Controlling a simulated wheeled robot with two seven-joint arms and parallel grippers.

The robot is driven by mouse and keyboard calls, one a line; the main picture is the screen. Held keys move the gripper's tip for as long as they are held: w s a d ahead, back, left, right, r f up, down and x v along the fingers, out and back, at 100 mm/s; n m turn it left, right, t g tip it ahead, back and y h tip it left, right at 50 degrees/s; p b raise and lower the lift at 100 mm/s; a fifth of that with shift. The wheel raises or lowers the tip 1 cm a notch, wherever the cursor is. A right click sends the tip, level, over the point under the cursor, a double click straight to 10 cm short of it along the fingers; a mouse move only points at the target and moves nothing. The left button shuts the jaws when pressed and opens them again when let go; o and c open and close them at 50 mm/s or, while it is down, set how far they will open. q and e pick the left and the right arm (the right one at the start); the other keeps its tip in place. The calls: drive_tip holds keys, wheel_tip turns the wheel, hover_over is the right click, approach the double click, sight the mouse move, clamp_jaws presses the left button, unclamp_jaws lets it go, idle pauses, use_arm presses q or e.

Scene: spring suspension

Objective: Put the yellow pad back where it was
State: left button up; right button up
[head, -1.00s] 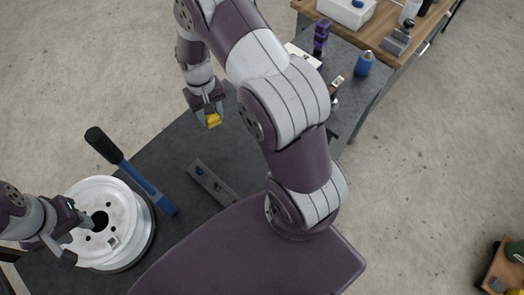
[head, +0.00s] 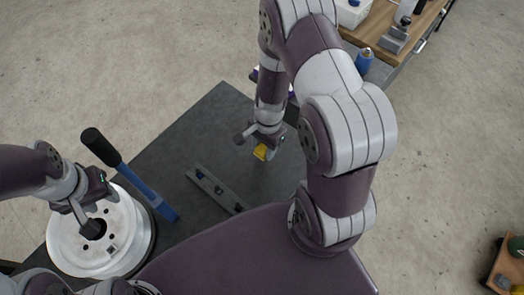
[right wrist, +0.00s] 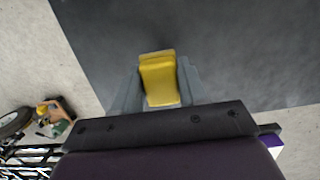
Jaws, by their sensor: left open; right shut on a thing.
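My right gripper (head: 264,143) is shut on the yellow pad (head: 260,152) and holds it over the dark grey table (head: 200,130). In the right wrist view the yellow pad (right wrist: 158,78) sits between the two grey fingers, with the table surface (right wrist: 230,50) beyond it. I cannot tell the exact height of the pad above the table. My left gripper (head: 85,220) is open over the white wheel rim (head: 75,255), near its hub hole. I cannot tell whether it touches the rim.
A blue bar with a black handle (head: 145,185) and a grey rail with small blue parts (head: 213,190) lie on the table. A blue canister (head: 364,60) stands near a wooden bench (head: 385,25) at the back right. The table between rail and far corner is clear.

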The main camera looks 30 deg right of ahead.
sight(262, 153)
drive_tip(key=f, duration=0.4)
drive_tip(key=shift+w+a, duration=0.15)
drive_tip(key=shift+a, duration=0.1)
drive_tip(key=shift+w+f, duration=0.1)
drive_tip(key=shift+f, duration=0.1)
drive_tip(key=shift+f+b, duration=0.2)
drive_tip(key=shift+b, duration=0.2)
drive_tip(key=o, duration=1)
